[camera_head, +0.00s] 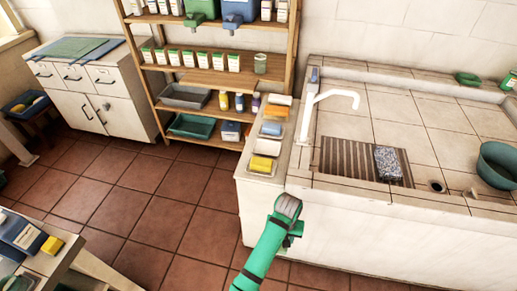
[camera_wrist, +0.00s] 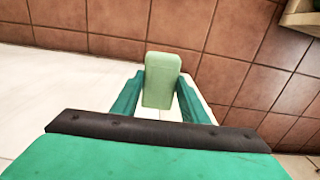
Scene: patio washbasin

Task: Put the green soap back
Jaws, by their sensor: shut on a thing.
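The green soap (camera_wrist: 162,80) is a pale green block. In the wrist view it stands out between the two teal fingers of my gripper (camera_wrist: 160,78), which is shut on it. In the head view my gripper (camera_head: 294,227) is in front of the near left corner of the washbasin counter, and the soap is hidden there.
The tiled washbasin (camera_head: 410,118) has a white tap (camera_head: 330,98), a slatted rack (camera_head: 345,159) with a speckled block (camera_head: 388,162), and a green bowl (camera_head: 497,166). A small green dish (camera_head: 467,78) sits on the back ledge. A wooden shelf (camera_head: 215,76) stands behind. Tiled floor (camera_head: 140,210) is open at left.

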